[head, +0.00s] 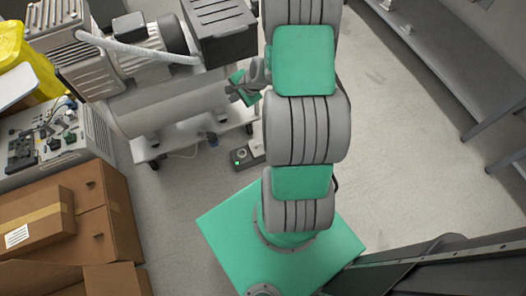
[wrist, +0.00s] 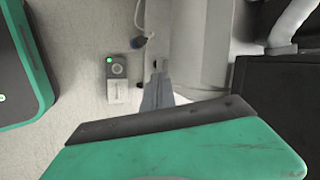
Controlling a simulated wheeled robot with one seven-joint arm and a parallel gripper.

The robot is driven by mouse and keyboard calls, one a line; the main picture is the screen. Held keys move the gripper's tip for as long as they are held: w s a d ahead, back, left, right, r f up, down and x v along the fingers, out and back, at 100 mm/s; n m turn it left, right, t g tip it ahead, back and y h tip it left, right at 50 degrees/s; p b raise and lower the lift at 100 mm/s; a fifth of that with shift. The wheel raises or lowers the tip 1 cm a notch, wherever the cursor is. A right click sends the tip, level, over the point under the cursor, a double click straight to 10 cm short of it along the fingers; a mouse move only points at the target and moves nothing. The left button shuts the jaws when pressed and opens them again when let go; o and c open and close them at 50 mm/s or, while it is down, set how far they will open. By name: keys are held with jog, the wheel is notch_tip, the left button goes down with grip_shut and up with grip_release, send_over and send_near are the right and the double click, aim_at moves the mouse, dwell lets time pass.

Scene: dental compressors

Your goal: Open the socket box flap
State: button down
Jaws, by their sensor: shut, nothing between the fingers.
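The socket box (head: 247,157) is a small grey box on the floor, beside the wheeled compressor frame, with a lit green light and a round fitting on top. In the wrist view the socket box (wrist: 117,84) is left of my fingers, with its green light at the far end and a paler section at the near end. I cannot make out whether its flap is open or shut. My gripper (head: 236,90) is in front of the compressor, apart from the box. In the wrist view its grey fingers (wrist: 157,90) are together and empty.
A compressor with a grey tank (head: 175,100) stands at the upper left on a wheeled base. A black box (head: 218,28) is above my gripper. Cardboard boxes (head: 110,210) are at the lower left, a bench (head: 450,50) at the right. Floor (head: 400,150) is clear right of my arm.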

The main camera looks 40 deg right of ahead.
jog(key=s+d+f+m+t+b, duration=0.1)
jog(key=d+f+m+b, duration=0.2)
jog(key=f, duration=0.6)
jog(key=s+d+f+m+t+b, duration=0.15)
jog(key=f+m, duration=0.35)
jog(key=f, duration=0.5)
jog(key=m+h+b, duration=0.4)
jog(key=m+b, duration=0.2)
jog(key=m, duration=0.8)
send_near(264, 152)
notch_tip(264, 152, up, 2)
jog(key=shift+t, duration=0.45)
jog(key=b+x, duration=0.3)
jog(key=x, duration=0.6)
jog(key=shift+w+d+r, duration=0.1)
jog(key=shift+w+d, duration=0.1)
jog(key=shift+w, duration=0.05)
jog(key=shift+r, duration=0.1)
